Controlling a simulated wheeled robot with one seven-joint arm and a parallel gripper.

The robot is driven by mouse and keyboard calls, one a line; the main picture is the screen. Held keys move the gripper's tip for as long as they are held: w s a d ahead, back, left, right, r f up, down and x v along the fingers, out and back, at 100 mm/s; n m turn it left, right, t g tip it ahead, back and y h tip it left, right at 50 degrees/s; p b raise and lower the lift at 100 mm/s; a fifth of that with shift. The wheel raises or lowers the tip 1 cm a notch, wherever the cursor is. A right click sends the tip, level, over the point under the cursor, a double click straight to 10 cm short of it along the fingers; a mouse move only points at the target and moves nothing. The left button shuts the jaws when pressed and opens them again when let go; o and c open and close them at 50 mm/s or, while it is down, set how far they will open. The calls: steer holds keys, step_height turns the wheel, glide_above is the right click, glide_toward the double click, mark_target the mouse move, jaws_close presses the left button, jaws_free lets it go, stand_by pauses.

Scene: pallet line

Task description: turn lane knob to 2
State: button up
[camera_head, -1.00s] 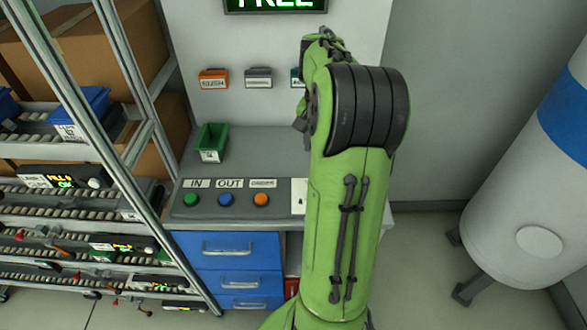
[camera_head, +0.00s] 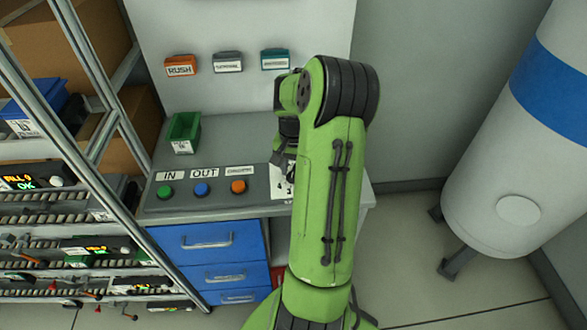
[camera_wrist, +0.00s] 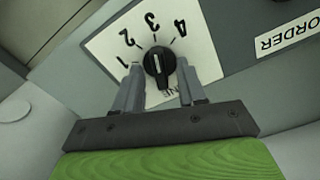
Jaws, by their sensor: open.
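The lane knob (camera_wrist: 158,60) is a black round knob on a white dial plate (camera_wrist: 205,60) marked 1, 2, 3 and 4. A pale mark on the knob faces roughly the 3, but it is small and I cannot be sure. My gripper (camera_wrist: 159,66) is open, with one finger on each side of the knob. I cannot tell whether the fingers touch it. In the head view the dial plate (camera_head: 281,187) is partly covered by my arm, the knob is hidden, and my gripper (camera_head: 284,162) is above the plate.
Green, blue and orange buttons (camera_head: 202,189) sit left of the dial on the grey console. A green bin (camera_head: 184,132) stands behind them. Blue drawers (camera_head: 208,242) are below. A flow rack (camera_head: 100,110) stands left, a white and blue tank (camera_head: 515,150) right.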

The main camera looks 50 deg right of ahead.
jaws_close()
steer(key=shift+r+n, duration=0.1)
steer(key=shift+n, duration=0.3)
steer(key=n+p, duration=0.1)
steer(key=n, duration=0.1)
steer(key=shift+n, duration=2.5)
jaws_free()
